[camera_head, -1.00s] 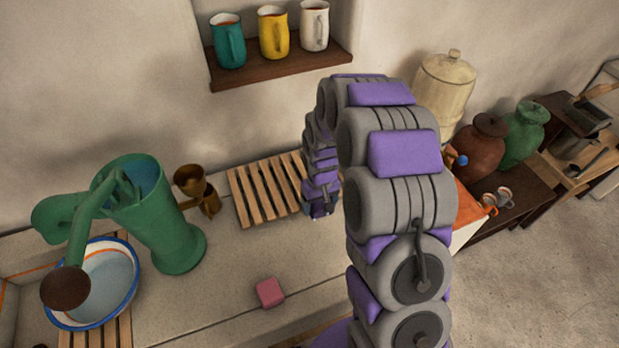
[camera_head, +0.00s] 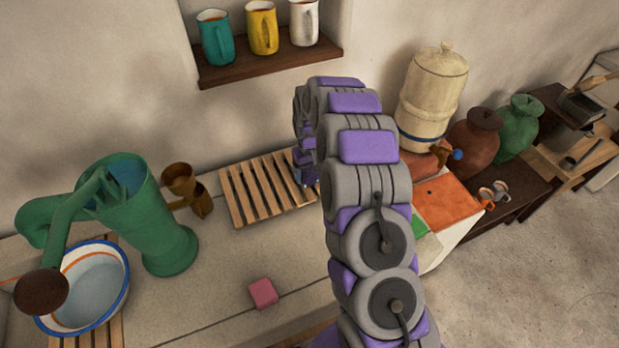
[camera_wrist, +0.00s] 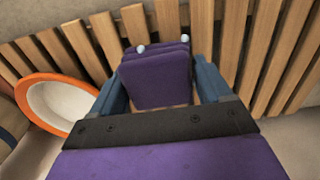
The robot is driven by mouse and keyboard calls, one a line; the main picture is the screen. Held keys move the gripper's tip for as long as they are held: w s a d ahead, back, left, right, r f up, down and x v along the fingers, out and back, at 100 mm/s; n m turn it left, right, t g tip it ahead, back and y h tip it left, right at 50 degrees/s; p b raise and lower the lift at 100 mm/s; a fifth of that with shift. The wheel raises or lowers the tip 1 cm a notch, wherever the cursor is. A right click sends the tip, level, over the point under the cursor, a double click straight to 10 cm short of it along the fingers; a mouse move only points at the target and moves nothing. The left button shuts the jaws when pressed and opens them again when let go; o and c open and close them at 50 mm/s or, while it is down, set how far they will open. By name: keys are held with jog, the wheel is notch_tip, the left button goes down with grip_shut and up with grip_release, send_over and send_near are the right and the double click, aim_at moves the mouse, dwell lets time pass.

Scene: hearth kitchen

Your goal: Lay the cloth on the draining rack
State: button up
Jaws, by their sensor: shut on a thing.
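The draining rack (camera_head: 238,201) is a set of pale wooden slats on the counter against the wall. Its slats (camera_wrist: 226,45) fill the upper part of the wrist view. My gripper (camera_wrist: 163,78) is over the rack, its blue fingers on either side of a folded purple cloth (camera_wrist: 155,80). The cloth shows several layers, held between the fingers. In the head view my gripper (camera_head: 307,177) is at the rack's right end, small and mostly hidden by my arm; the cloth cannot be made out there. I cannot tell whether the cloth touches the slats.
An orange-rimmed bowl (camera_wrist: 60,101) is left in the wrist view. A pink block (camera_head: 263,293) lies in front. Mugs stand on a shelf (camera_head: 270,67) above.

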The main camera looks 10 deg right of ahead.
aim_at(309, 178)
notch_tip(309, 178, down, 3)
jog(key=shift+b, duration=0.35)
jog(key=shift+a+r, duration=0.1)
jog(key=shift+a, duration=0.05)
jog(key=o, duration=1.3)
